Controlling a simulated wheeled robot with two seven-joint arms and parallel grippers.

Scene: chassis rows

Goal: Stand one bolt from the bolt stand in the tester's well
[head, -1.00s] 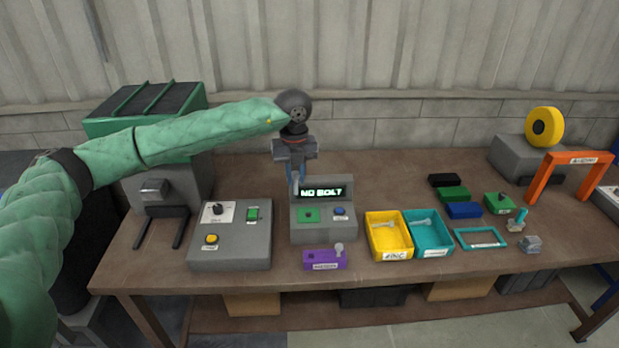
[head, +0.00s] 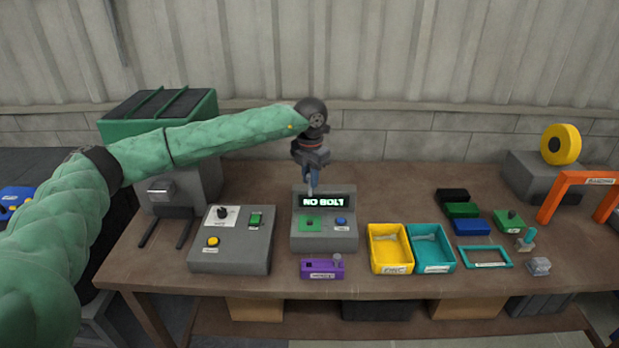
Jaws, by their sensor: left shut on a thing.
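The grey tester (head: 325,242) stands mid-table. Its screen reads NO BOLT, and a green plate (head: 309,223) and a blue button (head: 341,222) are on its front top. The well is too small to make out. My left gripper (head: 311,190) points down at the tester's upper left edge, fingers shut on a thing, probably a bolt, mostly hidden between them. The purple bolt stand (head: 318,271) is in front of the tester, with one grey round-headed bolt (head: 337,259) at its right end. My right gripper is out of view.
A grey control box (head: 230,262) with a knob and a yellow button stands left of the tester. Yellow (head: 390,267) and teal (head: 433,266) bins stand to the right. Blocks, a teal frame (head: 485,265) and an orange arch (head: 585,178) lie farther right.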

